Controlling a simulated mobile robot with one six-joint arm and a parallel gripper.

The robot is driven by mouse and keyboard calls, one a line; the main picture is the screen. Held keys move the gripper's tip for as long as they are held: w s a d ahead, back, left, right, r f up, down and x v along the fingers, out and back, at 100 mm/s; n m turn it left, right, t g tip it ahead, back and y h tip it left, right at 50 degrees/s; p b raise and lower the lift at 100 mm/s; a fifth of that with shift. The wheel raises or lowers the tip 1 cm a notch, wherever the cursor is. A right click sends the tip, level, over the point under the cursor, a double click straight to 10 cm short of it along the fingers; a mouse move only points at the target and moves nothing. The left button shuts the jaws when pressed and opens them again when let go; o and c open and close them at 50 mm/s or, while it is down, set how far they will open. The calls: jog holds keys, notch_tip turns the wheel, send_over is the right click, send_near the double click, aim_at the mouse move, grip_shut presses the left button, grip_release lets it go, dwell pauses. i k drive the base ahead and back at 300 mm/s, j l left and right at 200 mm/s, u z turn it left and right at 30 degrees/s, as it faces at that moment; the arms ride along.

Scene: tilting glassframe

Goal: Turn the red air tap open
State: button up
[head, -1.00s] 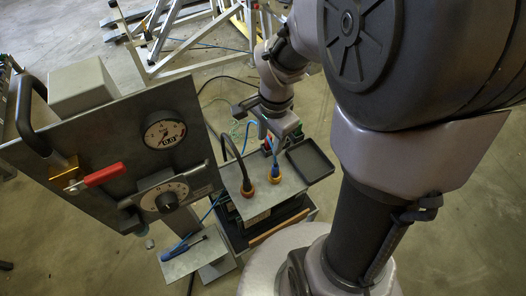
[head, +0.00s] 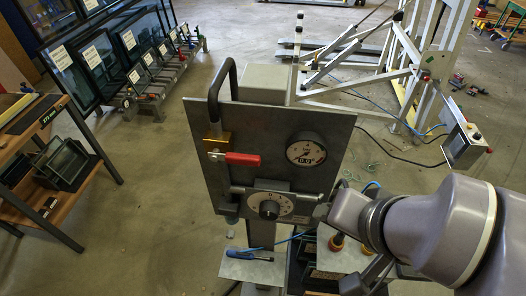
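The red air tap (head: 242,159) is a red lever on a brass valve body (head: 215,143), at the left of an upright grey panel (head: 275,130). The lever lies about level and points right. A black hose curves up from the valve. My arm reaches in from the right, with its wrist in front of the panel's lower right corner. My gripper is at the lower right, apart from the tap; its fingers are not clear enough to tell open from shut.
A round gauge (head: 306,150) and a dial (head: 270,208) sit on the panel, right of and below the tap. A shelf (head: 253,267) below holds a blue tool. Left are a wooden workbench (head: 62,165) and racked glass frames (head: 110,60). Floor left of the panel is clear.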

aim_at(229, 157)
jog(key=j+u, duration=0.15)
jog(key=u, duration=0.7)
jog(key=k+j+u, duration=0.65)
jog(key=i+j, duration=0.05)
jog(key=i, duration=0.05)
